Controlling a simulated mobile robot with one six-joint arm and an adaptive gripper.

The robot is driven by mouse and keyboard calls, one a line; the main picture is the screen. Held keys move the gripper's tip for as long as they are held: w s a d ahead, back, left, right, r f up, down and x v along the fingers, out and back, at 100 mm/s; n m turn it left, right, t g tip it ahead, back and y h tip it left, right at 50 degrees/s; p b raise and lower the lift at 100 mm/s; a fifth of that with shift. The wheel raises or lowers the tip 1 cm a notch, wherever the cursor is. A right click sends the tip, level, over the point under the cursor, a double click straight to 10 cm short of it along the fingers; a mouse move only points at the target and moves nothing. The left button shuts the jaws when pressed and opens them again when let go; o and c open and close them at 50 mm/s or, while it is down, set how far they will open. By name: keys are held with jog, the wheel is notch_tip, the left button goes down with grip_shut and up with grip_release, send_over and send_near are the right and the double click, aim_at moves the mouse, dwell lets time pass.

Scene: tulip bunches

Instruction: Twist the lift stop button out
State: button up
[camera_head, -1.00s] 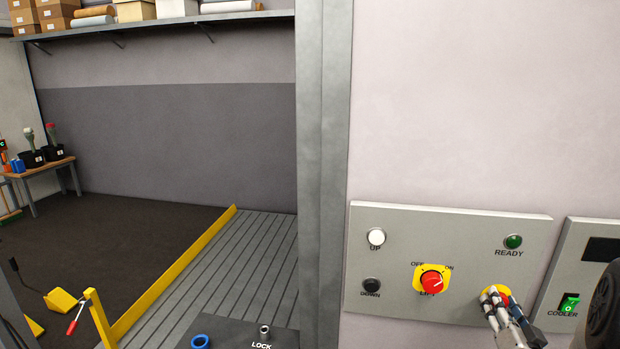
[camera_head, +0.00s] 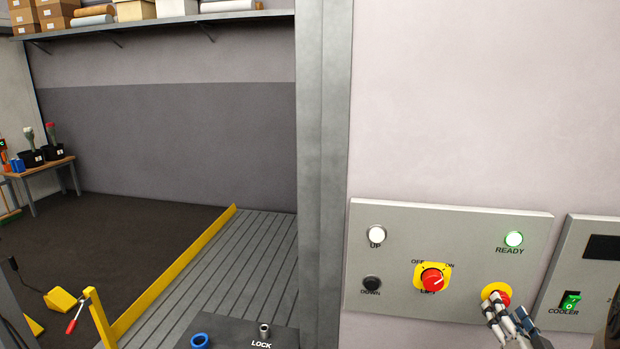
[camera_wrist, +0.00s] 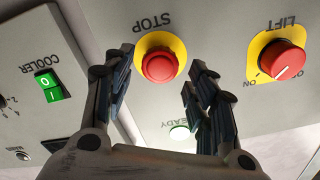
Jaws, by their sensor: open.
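The red stop button (camera_wrist: 159,66) sits on a round yellow plate under the label STOP, upside down in the wrist view. In the head view the button (camera_head: 503,296) is at the lower right of the lift panel, partly hidden by my gripper. My gripper (camera_wrist: 160,62) is open, with one finger on each side of the button in the wrist view. In the head view my gripper (camera_head: 509,317) is just below and in front of it. I see no clear finger contact with the button.
The lift panel (camera_head: 400,225) also carries a red LIFT knob (camera_head: 434,280), a lit READY lamp (camera_head: 513,239), a white UP button (camera_head: 376,234) and a black DOWN button (camera_head: 371,284). A separate panel at right holds a green COOLER switch (camera_head: 570,302).

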jog(key=v, duration=0.4)
jog(key=shift+s+a+b, duration=0.1)
jog(key=shift+s+b, duration=0.2)
jog(key=shift+b, duration=0.1)
jog(key=a+r+n+g, duration=0.4)
jog(key=a+r+g, duration=0.2)
jog(key=a, duration=0.6)
jog(key=s+a+n+g+y, duration=0.2)
jog(key=s+a+g, duration=0.1)
jog(key=s+a, duration=0.6)
jog(key=s+a+n+g+y, duration=0.2)
jog(key=s+a+g, duration=0.2)
jog(key=s+a, duration=0.5)
jog(key=s, duration=0.5)
jog(key=shift+a+r, duration=0.15)
jog(key=shift+a, duration=0.05)
